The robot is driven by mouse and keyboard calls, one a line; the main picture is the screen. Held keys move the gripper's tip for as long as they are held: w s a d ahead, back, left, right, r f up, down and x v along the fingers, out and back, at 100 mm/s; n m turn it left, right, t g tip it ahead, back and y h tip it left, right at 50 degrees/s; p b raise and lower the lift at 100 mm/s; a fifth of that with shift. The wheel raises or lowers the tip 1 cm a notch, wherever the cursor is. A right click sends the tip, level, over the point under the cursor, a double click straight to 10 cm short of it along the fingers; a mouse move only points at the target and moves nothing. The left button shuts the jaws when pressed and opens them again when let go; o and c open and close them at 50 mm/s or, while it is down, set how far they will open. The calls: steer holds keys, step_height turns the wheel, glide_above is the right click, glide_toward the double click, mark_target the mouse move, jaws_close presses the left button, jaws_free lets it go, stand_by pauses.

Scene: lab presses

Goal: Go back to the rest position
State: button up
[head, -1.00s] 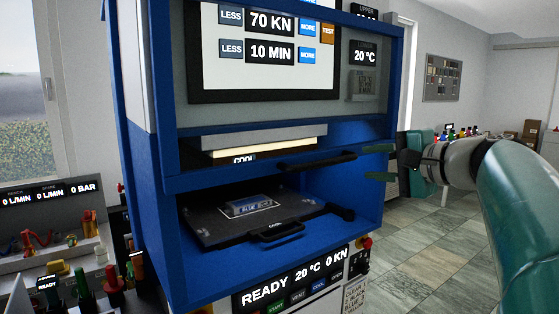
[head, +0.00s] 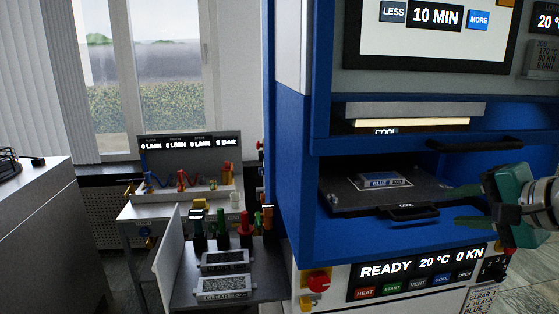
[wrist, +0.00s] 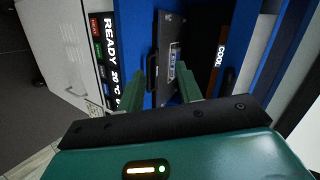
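My gripper (head: 468,206) is open and empty, its two green fingers apart. In the head view it is in front of the blue press (head: 292,175), just right of the lower tray's handle (head: 408,211). In the wrist view the fingers of my gripper (wrist: 157,92) point toward the press, with the black tray handle (wrist: 152,72) showing between them. I cannot tell whether they touch anything. The black lower tray (head: 345,200) lies in the lower bay and bears a small plate marked BLUE (head: 386,180).
The upper handle (head: 475,145) juts out above my gripper. The press panel (head: 415,270) reads READY, 20 °C, 0 KN. A bench with valves (head: 170,208) and a stand with colored-handled tools (head: 240,285) are left of the press. A grey cabinet (head: 35,225) stands far left.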

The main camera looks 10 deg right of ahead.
steer(key=s+a+f+n+g+h, duration=0.1)
steer(key=s+a+f+n+g, duration=0.2)
steer(key=a+f+n, duration=0.3)
steer(key=s+a+f+n+g+h, duration=0.1)
steer(key=s+a+f+n+g, duration=0.2)
steer(key=a+f+n, duration=0.4)
steer(key=s+a+f, duration=0.1)
steer(key=a+f, duration=0.6)
steer(key=f, duration=0.1)
steer(key=shift+s+f+h, duration=0.2)
steer(key=shift+s+h, duration=0.05)
steer(key=shift+h, duration=0.15)
steer(key=shift+a, duration=0.1)
stand_by(0.6)
